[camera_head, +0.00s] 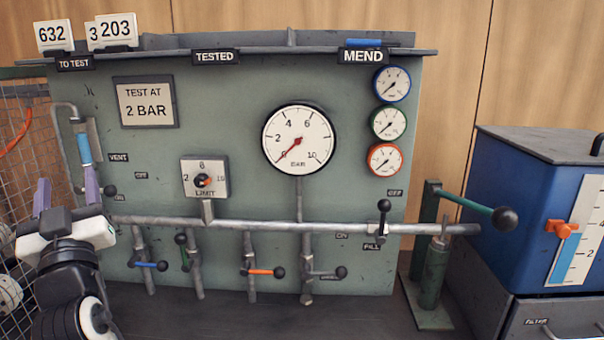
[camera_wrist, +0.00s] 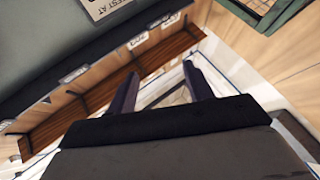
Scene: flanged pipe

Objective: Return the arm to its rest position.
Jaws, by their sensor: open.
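My gripper (camera_head: 67,182) is at the left edge of the panel in the head view, with its two purple fingers pointing up and apart. Its white body and my dark arm come up from the lower left corner. In the wrist view, my gripper (camera_wrist: 160,70) shows two dark fingers spread apart with nothing between them. The right finger stands in front of or beside the lower end of a vertical pipe with a blue section (camera_head: 84,148); I cannot tell if they touch.
The green panel (camera_head: 230,110) carries a large gauge (camera_head: 299,139), a limit dial (camera_head: 204,180) and a horizontal pipe (camera_head: 330,225) with several valve levers. A wire mesh cage (camera_head: 25,130) stands at the left. A green hand pump (camera_head: 432,270) and blue tank (camera_head: 510,190) stand right.

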